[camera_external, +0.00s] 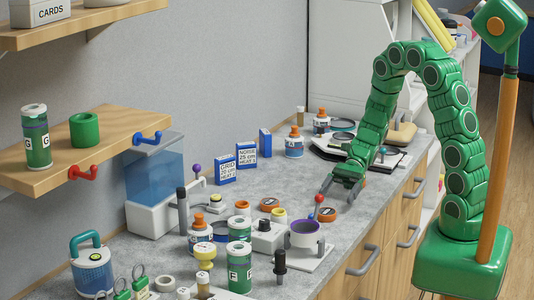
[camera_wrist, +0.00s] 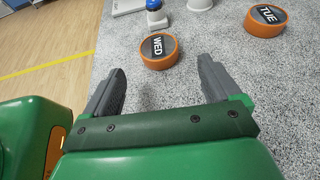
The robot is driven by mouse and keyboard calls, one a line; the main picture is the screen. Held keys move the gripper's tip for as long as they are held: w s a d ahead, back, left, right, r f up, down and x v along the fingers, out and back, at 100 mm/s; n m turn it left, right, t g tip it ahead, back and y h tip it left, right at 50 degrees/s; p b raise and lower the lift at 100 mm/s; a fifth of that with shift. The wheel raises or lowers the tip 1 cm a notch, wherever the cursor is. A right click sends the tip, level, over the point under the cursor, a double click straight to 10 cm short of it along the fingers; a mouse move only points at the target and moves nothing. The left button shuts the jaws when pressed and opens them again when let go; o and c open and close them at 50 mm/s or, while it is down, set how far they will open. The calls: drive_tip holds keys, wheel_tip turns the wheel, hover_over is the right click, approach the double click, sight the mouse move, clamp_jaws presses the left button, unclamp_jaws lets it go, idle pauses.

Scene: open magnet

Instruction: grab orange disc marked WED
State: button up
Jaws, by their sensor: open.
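The orange disc marked WED (camera_wrist: 159,51) has a dark top with white letters and lies flat on the grey counter. In the wrist view it is just beyond my gripper (camera_wrist: 162,72), roughly in line with the gap between the fingers. My gripper is open and empty, with its two grey fingers apart. In the external view my gripper (camera_external: 340,190) is low over the counter, and an orange disc (camera_external: 326,214), apparently the same one, lies just in front of it; its lettering is too small to read there.
An orange disc marked TUE (camera_wrist: 266,20) lies farther to the right in the wrist view. A purple-rimmed cup on a white base (camera_external: 304,236) stands close to the near disc. The counter edge and floor (camera_wrist: 45,50) are left in the wrist view.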

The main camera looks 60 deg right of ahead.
sight(328, 210)
drive_tip(key=shift+x, duration=3.6)
drive_tip(key=shift+s+r, duration=0.1)
drive_tip(key=shift+s, duration=0.05)
drive_tip(key=shift+c, duration=0.4)
drive_tip(key=c, duration=1.1)
